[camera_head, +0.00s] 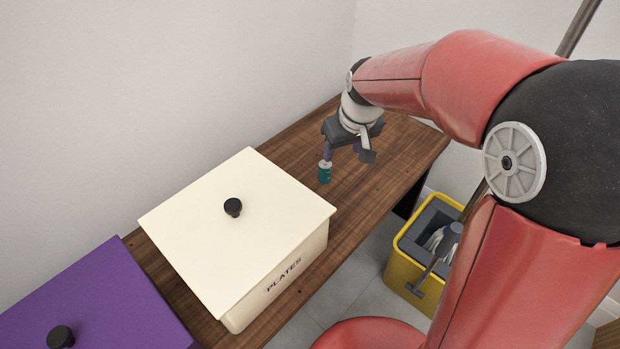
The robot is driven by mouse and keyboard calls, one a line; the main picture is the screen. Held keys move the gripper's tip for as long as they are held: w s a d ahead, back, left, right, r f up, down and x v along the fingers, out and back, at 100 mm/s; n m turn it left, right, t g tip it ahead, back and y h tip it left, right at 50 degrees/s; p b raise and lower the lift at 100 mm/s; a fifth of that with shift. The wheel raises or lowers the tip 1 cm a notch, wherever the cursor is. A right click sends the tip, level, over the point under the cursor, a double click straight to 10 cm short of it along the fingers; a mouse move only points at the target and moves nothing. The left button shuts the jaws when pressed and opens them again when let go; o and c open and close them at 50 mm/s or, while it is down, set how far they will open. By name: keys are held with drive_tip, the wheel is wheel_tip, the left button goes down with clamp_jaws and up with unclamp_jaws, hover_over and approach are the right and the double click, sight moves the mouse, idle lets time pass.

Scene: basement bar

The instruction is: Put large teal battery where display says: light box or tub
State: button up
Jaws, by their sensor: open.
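A teal battery (324,174) with a pale upper end stands upright on the wooden counter, just right of the light box. My gripper (346,154) is open above the counter. Its left finger is right at the top of the battery; I cannot tell whether they touch. The light box (285,275) is cream and marked "PLATES". Its lid (190,225), with a black knob (233,207), is on. No display is in view. I cannot tell whether any container here is the tub.
A purple box (110,305) with a black knob stands at the lower left. A yellow bin (408,285) with a grey inside and some contents stands on the tiled floor at the right. The wooden counter (405,150) is clear right of my gripper. A wall runs behind the counter.

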sight(325, 163)
drive_tip(key=a+f, duration=0.1)
drive_tip(key=w+a+f, duration=0.1)
drive_tip(key=f, duration=0.1)
drive_tip(key=w+a+f, duration=0.1)
drive_tip(key=f, duration=0.1)
drive_tip(key=shift+w+f+b, duration=0.1)
drive_tip(key=shift+f+b, duration=0.1)
drive_tip(key=shift+b, duration=0.1)
drive_tip(key=x, duration=0.5)
drive_tip(key=shift+a+f+b, duration=0.1)
drive_tip(key=shift+a+b, duration=0.1)
drive_tip(key=shift+b, duration=0.15)
clamp_jaws()
